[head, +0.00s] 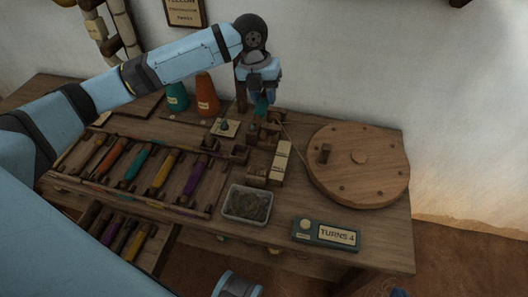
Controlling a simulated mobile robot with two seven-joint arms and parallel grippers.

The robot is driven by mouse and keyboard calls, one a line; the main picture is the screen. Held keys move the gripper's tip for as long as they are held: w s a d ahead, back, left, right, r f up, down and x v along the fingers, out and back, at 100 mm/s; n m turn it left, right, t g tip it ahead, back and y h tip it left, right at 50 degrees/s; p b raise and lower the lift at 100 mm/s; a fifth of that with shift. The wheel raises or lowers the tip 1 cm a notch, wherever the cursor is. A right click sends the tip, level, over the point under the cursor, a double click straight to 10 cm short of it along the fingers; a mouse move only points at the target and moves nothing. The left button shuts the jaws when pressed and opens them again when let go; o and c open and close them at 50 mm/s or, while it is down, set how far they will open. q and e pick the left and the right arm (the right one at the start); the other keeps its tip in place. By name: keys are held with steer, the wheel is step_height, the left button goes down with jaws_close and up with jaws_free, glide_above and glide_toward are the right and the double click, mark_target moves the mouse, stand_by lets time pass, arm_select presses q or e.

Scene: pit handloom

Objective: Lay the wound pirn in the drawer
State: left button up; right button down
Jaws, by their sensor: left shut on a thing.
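My left gripper (262,90) points down over the small wooden winder (262,135) at the back of the table. It is shut on a teal thing (262,104), which looks like the wound pirn; the fingers hide most of it. I cannot tell whether it still touches the winder. The drawer (160,250) stands open below the table's front edge at lower left, holding several pirns with purple and orange thread. My arm hides part of it.
A wooden rack (215,186) of several coloured pirns lies on the table's left. A grey tray (247,216), a "TURNS 4" counter (325,235) and a large wooden wheel (358,165) stand to the right. Teal (177,97) and orange (207,95) cones stand behind.

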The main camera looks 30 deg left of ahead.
arm_select(q)
step_height(320, 180, down, 20)
steer(key=b, duration=0.3)
steer(key=shift+r, duration=0.2)
arm_select(e)
steer(key=shift+w+a+t+y, duration=0.2)
steer(key=shift+a+t+y, duration=0.1)
steer(key=shift+a+y, duration=0.1)
arm_select(q)
steer(key=shift+f, duration=0.15)
steer(key=o, duration=1)
steer(key=shift+f+b, duration=0.2)
steer(key=shift+b, duration=0.45)
arm_select(e)
steer(key=shift+f, duration=0.2)
arm_select(q)
steer(key=shift+b, duration=0.4)
steer(key=shift+a+r+p, duration=0.2)
steer(key=shift+r+p, duration=0.35)
steer(key=shift+r, duration=0.65)
step_height(320, 180, up, 12)
steer(key=a+p, duration=0.2)
steer(key=p, duration=0.1)
steer(key=shift+s+f, duration=0.2)
steer(key=shift+f, duration=0.05)
arm_select(e)
steer(key=shift+s+d+r+h, duration=0.15)
steer(key=shift+d+h, duration=0.2)
steer(key=shift+h, duration=0.05)
